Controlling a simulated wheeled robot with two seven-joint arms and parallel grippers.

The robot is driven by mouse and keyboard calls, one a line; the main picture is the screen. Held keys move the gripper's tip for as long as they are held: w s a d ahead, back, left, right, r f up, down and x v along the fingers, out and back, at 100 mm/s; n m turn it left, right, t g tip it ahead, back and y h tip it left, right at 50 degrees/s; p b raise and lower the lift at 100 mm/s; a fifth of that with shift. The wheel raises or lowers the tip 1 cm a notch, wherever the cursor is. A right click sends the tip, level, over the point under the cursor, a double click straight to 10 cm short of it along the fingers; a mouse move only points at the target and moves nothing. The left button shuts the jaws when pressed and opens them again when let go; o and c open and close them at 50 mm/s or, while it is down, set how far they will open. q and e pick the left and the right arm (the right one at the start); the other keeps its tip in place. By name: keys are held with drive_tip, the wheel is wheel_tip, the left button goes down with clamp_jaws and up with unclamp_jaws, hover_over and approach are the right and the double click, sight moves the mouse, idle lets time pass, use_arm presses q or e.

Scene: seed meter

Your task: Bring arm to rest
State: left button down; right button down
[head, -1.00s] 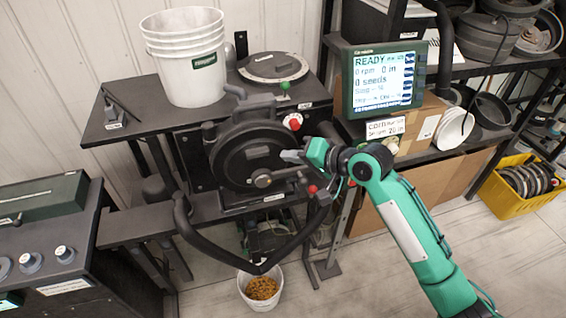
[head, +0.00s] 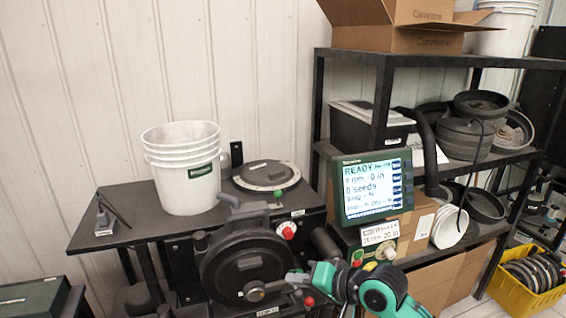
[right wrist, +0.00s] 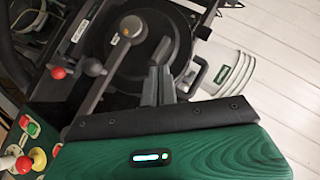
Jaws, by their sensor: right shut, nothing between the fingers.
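My right arm (head: 378,290) comes in at the bottom of the head view, green and black. Its gripper (head: 290,281) is at the front of the black round seed meter housing (head: 243,262), near the hub and crank. In the right wrist view the gripper fingers (right wrist: 158,82) are together with nothing between them, in front of the meter housing (right wrist: 150,45). My left gripper is not in view.
A white bucket stack (head: 183,170) stands on the black bench (head: 120,222). The display (head: 371,187) reads READY, 0 rpm, 0 seeds. Shelves with cartons (head: 395,38) and dark pots (head: 465,138) are at right. A yellow crate (head: 530,290) is on the floor at lower right.

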drive_tip(key=s+d+f+n+h, duration=0.1)
drive_tip(key=s+d+f+h, duration=0.55)
drive_tip(key=s+f, duration=0.75)
drive_tip(key=s+d+f+n+g+h, duration=0.1)
drive_tip(key=s+d+f+g+h, duration=0.1)
drive_tip(key=s+d+f, duration=0.35)
drive_tip(key=s+d+f+n+g+h, duration=0.1)
drive_tip(key=s+d+f+g+h, duration=0.1)
drive_tip(key=s+d, duration=0.7)
wheel_tip(320, 180, down, 33)
drive_tip(key=s+a+g+b, duration=0.1)
drive_tip(key=s+a, duration=0.1)
drive_tip(key=s+d+f, duration=0.1)
drive_tip(key=s+f, duration=0.8)
drive_tip(key=s+d+f+g, duration=0.1)
drive_tip(key=s+d+f, duration=0.1)
drive_tip(key=s+f, duration=0.7)
drive_tip(key=shift+s+d+f+b, duration=0.25)
drive_tip(key=shift+s+f+b, duration=0.2)
drive_tip(key=shift+f, duration=0.3)
